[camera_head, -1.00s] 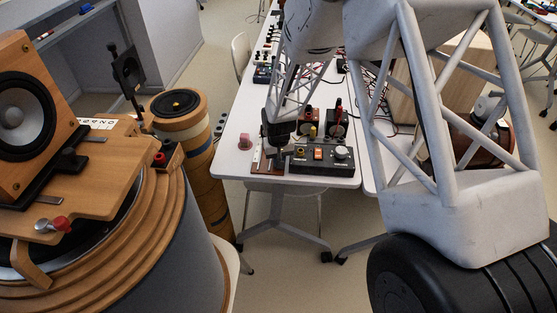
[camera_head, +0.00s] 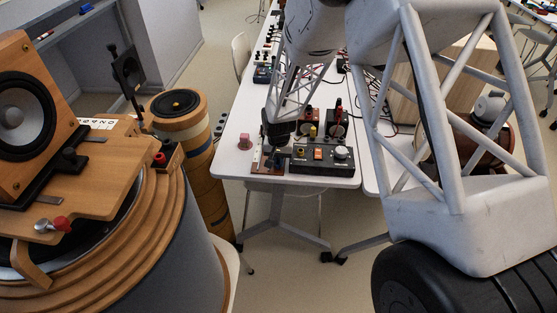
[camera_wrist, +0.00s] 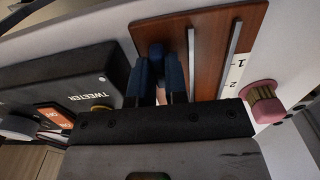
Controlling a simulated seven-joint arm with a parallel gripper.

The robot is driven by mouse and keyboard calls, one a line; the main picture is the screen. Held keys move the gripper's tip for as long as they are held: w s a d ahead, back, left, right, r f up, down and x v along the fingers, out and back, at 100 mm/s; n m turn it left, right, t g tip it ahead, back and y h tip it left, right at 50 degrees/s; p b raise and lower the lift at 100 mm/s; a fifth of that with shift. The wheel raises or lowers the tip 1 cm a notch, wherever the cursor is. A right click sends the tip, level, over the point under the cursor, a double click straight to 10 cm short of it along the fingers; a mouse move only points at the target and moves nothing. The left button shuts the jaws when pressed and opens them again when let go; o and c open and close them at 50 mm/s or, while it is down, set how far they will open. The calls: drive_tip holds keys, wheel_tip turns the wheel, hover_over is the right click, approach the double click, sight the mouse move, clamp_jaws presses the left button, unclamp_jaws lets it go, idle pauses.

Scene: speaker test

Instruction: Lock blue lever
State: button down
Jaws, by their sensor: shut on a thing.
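The blue lever (camera_wrist: 156,57) stands at a reddish-brown wooden panel (camera_wrist: 207,25) with metal strips and a white label marked 1 and 2. My gripper (camera_wrist: 158,82) points at the panel in the wrist view, its two dark fingers shut around the lever. The fingers hide much of the lever. In the head view my gripper (camera_head: 277,152) is over the panel (camera_head: 257,163) at the near end of the white table (camera_head: 232,165). The lever is too small and covered there to tell its exact tilt.
A black control box marked TWEETER (camera_wrist: 75,82) lies close beside the fingers at left. A pink knob (camera_wrist: 263,101) stands at right of the label. In the head view, the box (camera_head: 322,160) carries several knobs and an orange switch. A wooden speaker (camera_head: 22,110) stands at far left.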

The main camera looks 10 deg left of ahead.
drive_tip(key=c, duration=1.1)
unclamp_jaws()
drive_tip(key=shift+c, duration=0.2)
drive_tip(key=shift+r, duration=0.15)
drive_tip(key=shift+r, duration=3.8)
drive_tip(key=shift+r, duration=0.1)
